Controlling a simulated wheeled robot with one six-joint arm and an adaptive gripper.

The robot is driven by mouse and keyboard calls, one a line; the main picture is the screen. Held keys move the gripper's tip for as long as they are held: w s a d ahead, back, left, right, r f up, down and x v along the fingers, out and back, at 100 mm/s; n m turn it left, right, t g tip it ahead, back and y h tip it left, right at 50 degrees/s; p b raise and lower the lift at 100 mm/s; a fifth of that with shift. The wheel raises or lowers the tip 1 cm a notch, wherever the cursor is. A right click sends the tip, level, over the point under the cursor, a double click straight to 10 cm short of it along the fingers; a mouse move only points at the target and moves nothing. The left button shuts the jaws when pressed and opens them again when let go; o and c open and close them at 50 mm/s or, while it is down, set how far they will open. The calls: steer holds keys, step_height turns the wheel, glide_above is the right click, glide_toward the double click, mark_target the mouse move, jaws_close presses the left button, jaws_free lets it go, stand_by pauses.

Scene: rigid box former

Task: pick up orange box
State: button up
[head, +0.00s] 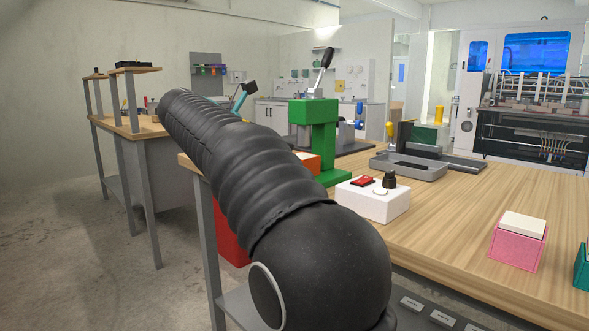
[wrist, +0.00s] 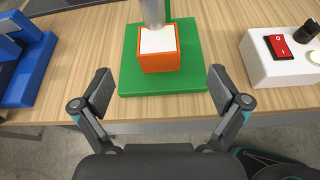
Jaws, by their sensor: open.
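The orange box (wrist: 160,60) has a white top and stands upright on the green base (wrist: 197,82) of a press in the wrist view. A grey metal rod of the press comes down onto or just above its top; I cannot tell if they touch. In the head view the orange box (head: 307,162) shows only partly, behind my black arm and beside the green press (head: 322,135). My gripper (wrist: 161,92) is open and empty, with one finger on each side of the box and short of it. My arm hides the gripper in the head view.
A white control box (wrist: 282,62) with a red switch stands right of the press. A blue device (wrist: 25,65) is at the left. The wooden table's (wrist: 75,110) front edge lies beneath my fingers. A pink box (head: 518,243) with a white top stands at the right.

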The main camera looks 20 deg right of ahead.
steer(key=b, duration=0.1)
glide_toward(309, 154)
steer(key=shift+n+h, duration=0.3)
steer(key=x, duration=0.4)
steer(key=shift+w+d, duration=0.2)
steer(key=shift+w, duration=0.15)
steer(key=x, duration=0.2)
steer(key=f+b+x, duration=0.1)
steer(key=x, duration=0.1)
steer(key=shift+s+d, duration=0.1)
steer(key=shift+d, duration=0.2)
steer(key=shift+d+f, duration=0.1)
steer(key=shift+d, duration=0.15)
steer(key=c, duration=1.5)
